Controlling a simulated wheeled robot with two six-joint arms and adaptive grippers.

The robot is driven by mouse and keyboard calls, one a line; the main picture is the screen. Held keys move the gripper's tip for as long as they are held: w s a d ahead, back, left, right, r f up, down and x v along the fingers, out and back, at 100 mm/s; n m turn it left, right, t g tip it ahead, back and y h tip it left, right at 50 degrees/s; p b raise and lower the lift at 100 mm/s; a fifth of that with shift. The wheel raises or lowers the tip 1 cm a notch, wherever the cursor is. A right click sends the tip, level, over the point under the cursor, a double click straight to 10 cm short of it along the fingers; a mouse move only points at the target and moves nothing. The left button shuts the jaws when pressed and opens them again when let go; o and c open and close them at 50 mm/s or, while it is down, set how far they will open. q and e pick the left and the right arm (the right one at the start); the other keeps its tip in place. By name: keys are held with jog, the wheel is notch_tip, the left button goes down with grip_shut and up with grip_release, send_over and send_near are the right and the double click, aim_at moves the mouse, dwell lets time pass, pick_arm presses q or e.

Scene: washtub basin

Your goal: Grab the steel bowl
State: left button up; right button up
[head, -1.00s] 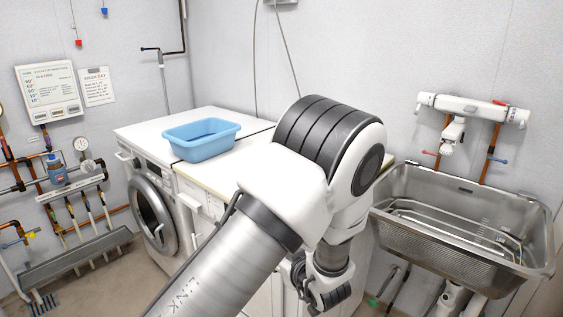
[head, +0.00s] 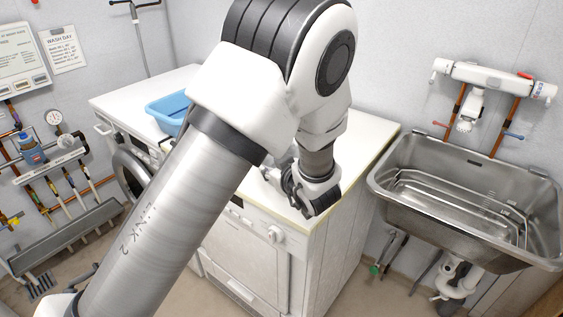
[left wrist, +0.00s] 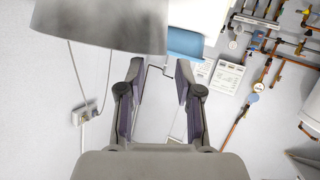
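A large smooth grey metal shape, which looks like the steel bowl (left wrist: 100,25), fills the upper left of the left wrist view, cut off by the frame's top. No bowl shows in the head view, where my left arm hides part of the worktop. My left gripper (head: 315,202) is at the worktop's front edge in the head view. In the left wrist view its two fingers (left wrist: 157,75) are spread apart with nothing between them, close to the grey shape in the picture. Whether they touch it I cannot tell. My right gripper is not in view.
A blue tub (head: 168,112) stands on the white worktop (head: 368,130), partly behind my arm; it also shows in the left wrist view (left wrist: 185,43). A steel sink (head: 470,205) is at the right. Pipes and gauges line the left wall.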

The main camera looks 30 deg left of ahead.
pick_arm(q)
jog(key=x, duration=0.6)
jog(key=shift+a+f+p, duration=0.25)
jog(key=shift+a+p, duration=0.05)
jog(key=shift+p, duration=0.05)
jog(key=shift+d, duration=0.1)
jog(key=shift+r, duration=0.1)
grip_shut()
